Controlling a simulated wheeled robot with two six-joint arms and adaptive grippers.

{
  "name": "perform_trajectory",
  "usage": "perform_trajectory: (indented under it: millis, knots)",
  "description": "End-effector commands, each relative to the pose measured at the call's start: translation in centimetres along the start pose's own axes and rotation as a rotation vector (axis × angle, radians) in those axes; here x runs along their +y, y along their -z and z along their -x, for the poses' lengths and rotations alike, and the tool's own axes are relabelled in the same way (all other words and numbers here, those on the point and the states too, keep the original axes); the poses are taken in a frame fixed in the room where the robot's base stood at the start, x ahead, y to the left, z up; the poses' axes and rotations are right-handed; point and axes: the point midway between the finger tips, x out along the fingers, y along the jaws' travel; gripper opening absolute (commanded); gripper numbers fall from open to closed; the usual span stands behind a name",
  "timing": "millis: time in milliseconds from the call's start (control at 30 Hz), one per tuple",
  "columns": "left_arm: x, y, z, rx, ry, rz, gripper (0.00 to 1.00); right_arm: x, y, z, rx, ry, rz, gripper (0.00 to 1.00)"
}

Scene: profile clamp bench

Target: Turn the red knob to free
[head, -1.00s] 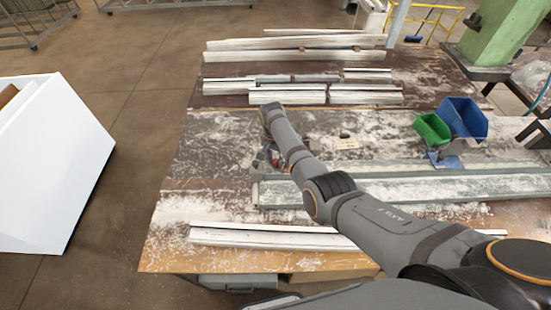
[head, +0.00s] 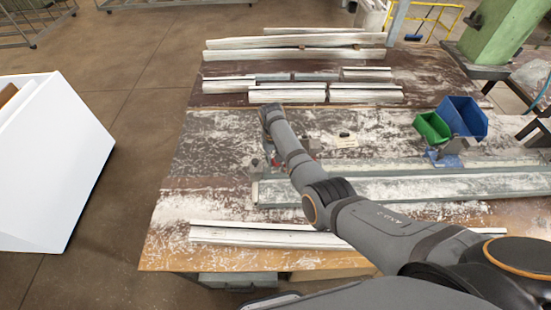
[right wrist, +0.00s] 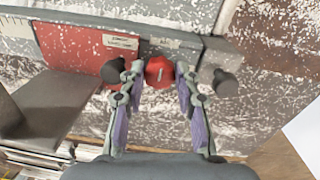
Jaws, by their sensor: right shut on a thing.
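The red knob (right wrist: 159,70) sits in the right wrist view, with a pale, nearly upright mark on its face. My right gripper (right wrist: 160,75) is shut on it, one finger at each side. A red block (right wrist: 80,45) with a white label is left of the knob, on the grey profile's side. A black knob (right wrist: 113,70) is just left of my left-hand finger, and another black knob (right wrist: 226,82) is to the right. My left gripper is out of view.
A long grey rail (head: 420,187) runs right across the bench. White profiles (head: 270,236) lie along the front edge and several more at the back. A green bin (head: 432,128) and a blue bin (head: 463,118) stand at the right. A white box (head: 60,165) is off the bench at left.

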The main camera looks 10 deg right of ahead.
Motion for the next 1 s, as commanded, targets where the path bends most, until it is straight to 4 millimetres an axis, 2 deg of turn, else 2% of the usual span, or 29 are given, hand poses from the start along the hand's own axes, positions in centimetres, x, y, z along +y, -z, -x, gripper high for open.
perform_trajectory:
  millis: [500, 533, 667, 1000]
  knots:
    - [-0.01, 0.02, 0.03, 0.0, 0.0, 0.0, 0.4, 0.02, 0.17, 0.2, 0.006, 0.0, 0.016, 0.01]
    - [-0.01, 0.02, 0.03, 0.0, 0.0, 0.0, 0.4, 0.02, 0.17, 0.2, 0.006, 0.0, 0.016, 0.36]
    - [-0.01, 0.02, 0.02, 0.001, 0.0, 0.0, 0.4, 0.02, 0.12, 0.15, 0.005, 0.0, 0.015, 0.54]
    - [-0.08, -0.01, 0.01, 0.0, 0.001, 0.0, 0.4, 0.06, 0.03, 0.04, 0.002, -0.001, 0.015, 0.55]
